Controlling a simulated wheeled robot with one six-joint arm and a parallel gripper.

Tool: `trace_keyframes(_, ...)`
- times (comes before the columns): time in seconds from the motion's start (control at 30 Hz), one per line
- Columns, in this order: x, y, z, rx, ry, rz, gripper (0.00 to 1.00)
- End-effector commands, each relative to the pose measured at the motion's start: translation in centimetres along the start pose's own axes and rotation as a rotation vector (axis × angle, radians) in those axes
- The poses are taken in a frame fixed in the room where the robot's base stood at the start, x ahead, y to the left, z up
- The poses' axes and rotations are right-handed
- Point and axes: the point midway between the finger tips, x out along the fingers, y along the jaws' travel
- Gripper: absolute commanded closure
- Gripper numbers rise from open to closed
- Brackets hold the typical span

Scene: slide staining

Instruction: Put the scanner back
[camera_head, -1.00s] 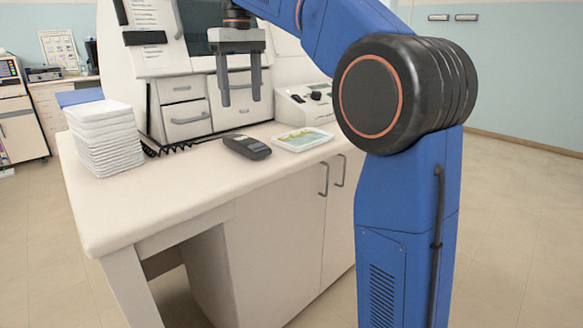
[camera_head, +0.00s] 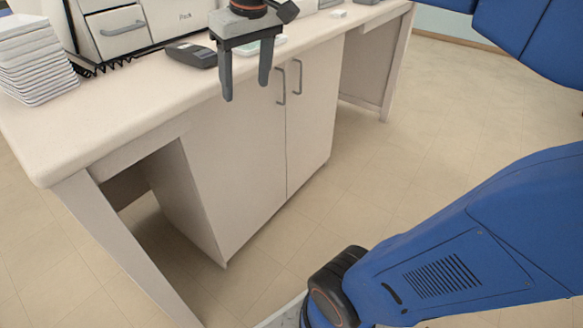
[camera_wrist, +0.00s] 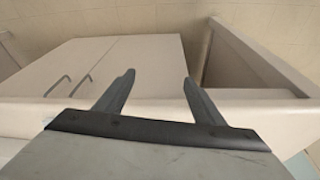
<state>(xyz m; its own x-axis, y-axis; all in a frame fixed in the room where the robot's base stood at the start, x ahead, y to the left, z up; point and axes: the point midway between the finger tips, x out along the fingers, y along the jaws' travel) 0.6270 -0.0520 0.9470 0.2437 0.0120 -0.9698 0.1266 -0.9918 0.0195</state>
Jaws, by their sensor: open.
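A dark grey handheld device (camera_head: 192,54), which looks like the scanner, lies on the white counter (camera_head: 130,95) near its front edge. My gripper (camera_head: 246,90) is open and empty, with its fingers pointing down. In the head view it appears to the right of the device, over the counter's front edge and the cabinet doors. In the wrist view my open fingers (camera_wrist: 158,78) have nothing between them, with the counter edge and cabinet behind. The device does not show clearly in the wrist view. A pale tray (camera_head: 262,44) is partly hidden behind my gripper.
A stack of white trays or pads (camera_head: 36,60) stands at the counter's left. A black coiled cord (camera_head: 95,68) runs along the base of a white machine with drawers (camera_head: 116,30). A small white item (camera_head: 339,14) lies farther right. The floor in front is clear.

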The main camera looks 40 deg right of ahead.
Motion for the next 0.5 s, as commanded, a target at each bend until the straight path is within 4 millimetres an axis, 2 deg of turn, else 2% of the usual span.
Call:
trace_keyframes(0.03, 1.1, 0.0, 2.0, 0.012, 0.015, 0.003, 0.37)
trace_keyframes(0.3, 8.3, 0.0, 11.3, 0.077, 0.102, 0.015, 0.37)
trace_keyframes(0.5, 12.9, -0.2, 16.2, 0.110, 0.148, 0.021, 0.37)
